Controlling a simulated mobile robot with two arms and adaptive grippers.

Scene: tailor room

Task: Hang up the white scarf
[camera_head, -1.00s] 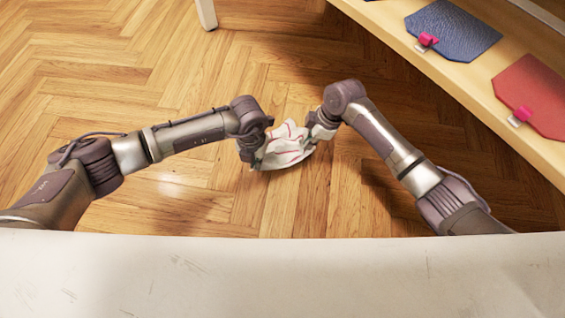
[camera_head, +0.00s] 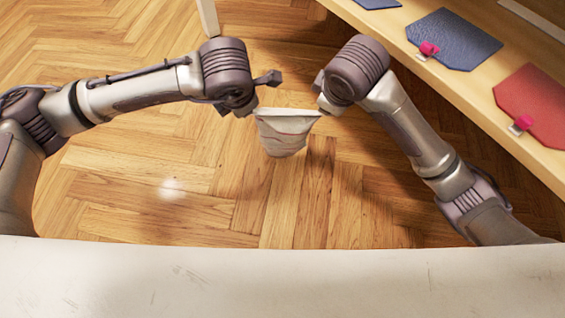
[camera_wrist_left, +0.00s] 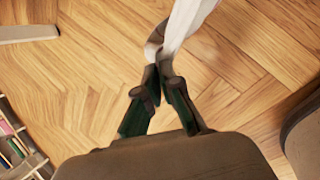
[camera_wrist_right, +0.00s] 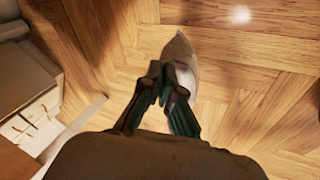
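The white scarf (camera_head: 284,134) with thin reddish lines hangs between my two grippers in the head view, its top edge stretched and its lower part hanging above the wooden floor. My left gripper (camera_head: 254,110) is at its left top corner. The left wrist view shows the fingers (camera_wrist_left: 158,72) closed on the scarf (camera_wrist_left: 184,24). My right gripper (camera_head: 322,110) is at the right top corner. In the right wrist view the fingers (camera_wrist_right: 164,72) are closed together on the scarf (camera_wrist_right: 183,112). No hanger or rack is clearly seen.
A light wooden shelf (camera_head: 452,90) runs along the upper right, with a blue piece (camera_head: 455,38) and a red piece (camera_head: 538,105) with pink clips. A white leg (camera_head: 208,18) stands at the top. The herringbone floor (camera_head: 150,185) around the scarf is clear.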

